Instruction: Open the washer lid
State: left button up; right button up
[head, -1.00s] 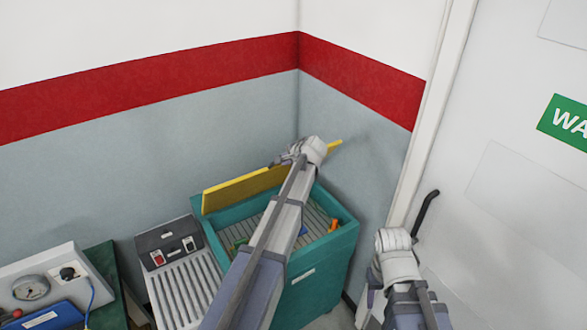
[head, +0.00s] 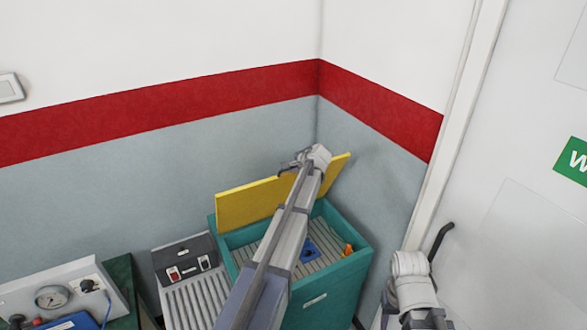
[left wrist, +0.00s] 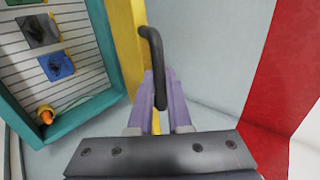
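The washer (head: 330,295) is a teal box standing in the corner. Its yellow lid (head: 240,203) stands raised along the back edge, its inner face showing. In the left wrist view the lid (left wrist: 127,40) is seen nearly edge-on, with a black bar handle (left wrist: 152,45). My left gripper (head: 290,163) is at the lid's upper edge, partly hidden by my arm. In the left wrist view its purple fingers (left wrist: 160,90) are closed around the handle, one on each side. My right arm is at the lower right; its gripper (head: 388,298) shows too little to read.
Inside the washer are a slatted floor, a blue piece (head: 308,249) and an orange item (head: 347,250). A grey ribbed unit with switches (head: 183,270) stands to the left, beside a bench with a gauge panel (head: 55,290). Walls are close behind; a door (head: 510,250) is at right.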

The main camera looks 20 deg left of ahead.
pick_arm(q)
jog(key=o, duration=0.4)
jog(key=shift+o, duration=0.2)
jog(key=shift+s+d+r+p, duration=0.2)
jog(key=shift+r+p, duration=0.1)
jog(key=shift+p, duration=0.05)
jog(key=s+d, duration=0.7)
jog(key=d, duration=0.2)
jog(key=shift+s+d, duration=0.3)
jog(key=shift+d, duration=0.1)
jog(key=shift+r, duration=0.1)
jog(key=s+d+f+n+g+h+b, duration=0.1)
jog(key=s+d+f+g+h+b, duration=0.1)
jog(key=s+d+f+b, duration=0.5)
jog(key=s+d+f+n+g+h+b, duration=0.1)
jog(key=s+d+f+g+h+b, duration=0.1)
jog(key=s+d+f+b, duration=0.6)
jog(key=s+d+f+n+g+h+b, duration=0.1)
jog(key=s+d+f+b, duration=0.6)
jog(key=s+f, duration=0.9)
jog(key=shift+s+d+f+n+g+h+b, duration=0.15)
jog(key=shift+s+d+n+g+h+b, duration=0.25)
jog(key=shift+s+g+h+b, duration=0.35)
